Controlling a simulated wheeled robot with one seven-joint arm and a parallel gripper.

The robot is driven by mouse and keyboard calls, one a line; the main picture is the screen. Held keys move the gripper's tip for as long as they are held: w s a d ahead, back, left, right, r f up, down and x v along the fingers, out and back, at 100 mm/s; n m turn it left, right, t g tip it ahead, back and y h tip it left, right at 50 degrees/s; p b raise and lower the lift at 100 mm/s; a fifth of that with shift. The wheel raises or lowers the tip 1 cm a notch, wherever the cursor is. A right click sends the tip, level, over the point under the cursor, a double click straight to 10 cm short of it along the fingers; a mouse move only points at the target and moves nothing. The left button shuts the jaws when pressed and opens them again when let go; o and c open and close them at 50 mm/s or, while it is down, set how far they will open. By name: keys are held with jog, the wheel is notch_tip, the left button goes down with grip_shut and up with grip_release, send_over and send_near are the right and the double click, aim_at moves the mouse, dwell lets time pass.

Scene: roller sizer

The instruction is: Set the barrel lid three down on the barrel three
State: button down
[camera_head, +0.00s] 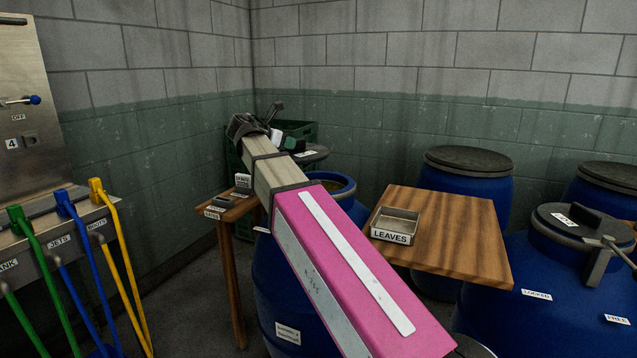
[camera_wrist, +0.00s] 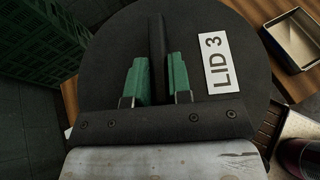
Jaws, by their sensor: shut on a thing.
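Barrel lid three (camera_wrist: 100,60) is a dark grey disc with a white "LID 3" label and a raised black bar handle. My gripper (camera_wrist: 158,72) has its green fingers shut on both sides of that handle. In the head view the lid (camera_head: 316,154) shows edge-on beyond my arm, held above and behind an open blue barrel (camera_head: 350,186). My gripper (camera_head: 278,137) is largely hidden there by my wrist. The open barrel is partly covered by my arm, and its front label is too small to read, so I cannot confirm it is barrel three.
A wooden table (camera_head: 450,240) with a "LEAVES" tray (camera_head: 397,222) stands right of the open barrel. Lidded blue barrels (camera_head: 465,190) stand at the right. A small wooden table (camera_head: 232,215) and green crates (camera_head: 300,128) are behind; coloured handles (camera_head: 85,250) are at left.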

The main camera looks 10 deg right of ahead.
jog(key=w+d+f, duration=0.5)
jog(key=d+f, duration=0.5)
jog(key=shift+d+f, duration=0.15)
jog(key=shift+f, duration=0.25)
jog(key=shift+f, duration=0.6)
jog(key=c, duration=1)
grip_release()
jog(key=shift+c, duration=0.2)
jog(key=v, duration=0.8)
jog(key=r+v, duration=0.1)
jog(key=v, duration=0.3)
jog(key=shift+r, duration=0.1)
